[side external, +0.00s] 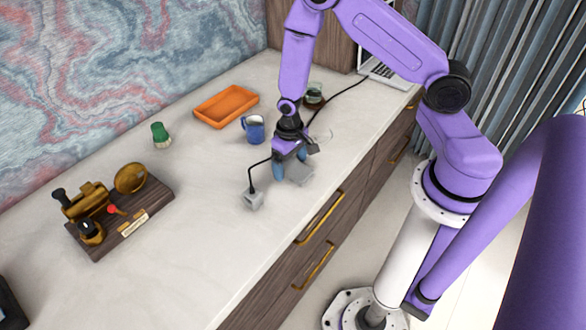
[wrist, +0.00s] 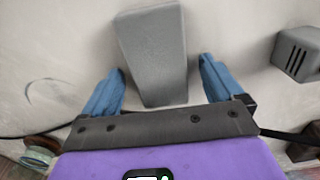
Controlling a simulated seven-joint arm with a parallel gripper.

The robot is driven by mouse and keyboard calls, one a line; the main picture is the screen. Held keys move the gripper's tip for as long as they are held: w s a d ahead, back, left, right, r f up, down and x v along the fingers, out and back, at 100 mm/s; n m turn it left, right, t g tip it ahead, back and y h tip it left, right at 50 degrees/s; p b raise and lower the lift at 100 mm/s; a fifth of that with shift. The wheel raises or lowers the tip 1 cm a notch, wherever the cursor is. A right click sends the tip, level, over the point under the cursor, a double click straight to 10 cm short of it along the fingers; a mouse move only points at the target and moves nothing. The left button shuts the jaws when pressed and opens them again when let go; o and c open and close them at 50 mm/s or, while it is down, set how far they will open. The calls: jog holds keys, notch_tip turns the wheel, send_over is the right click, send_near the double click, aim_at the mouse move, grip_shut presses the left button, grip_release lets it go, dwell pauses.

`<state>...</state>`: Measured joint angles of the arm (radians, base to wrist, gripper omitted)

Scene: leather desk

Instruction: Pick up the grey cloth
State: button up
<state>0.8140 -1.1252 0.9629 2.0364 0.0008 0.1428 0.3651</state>
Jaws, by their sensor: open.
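The grey cloth (side external: 300,175) lies on the pale desk top near its front edge, partly hidden by my gripper in the side view. In the wrist view the cloth (wrist: 153,50) is a smooth, folded-looking grey block, longer than wide. My gripper (side external: 291,170) points down at the cloth with its blue fingers apart. In the wrist view the fingers of my gripper (wrist: 158,85) stand on either side of the cloth's near end, with a gap on each side. Nothing is held. I cannot tell exactly how high the fingertips are above the desk.
A grey slotted box (side external: 253,199) with a black cable stands left of the gripper; it is at right in the wrist view (wrist: 297,53). A blue mug (side external: 252,130), orange tray (side external: 226,106) and brass instrument (side external: 90,203) stand farther off.

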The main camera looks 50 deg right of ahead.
jog(key=c, duration=1.1)
jog(key=shift+c, duration=0.2)
jog(key=shift+r, duration=0.1)
jog(key=shift+r, duration=0.8)
jog(key=s+r, duration=1.1)
jog(key=s, duration=0.3)
jog(key=shift+r, duration=0.15)
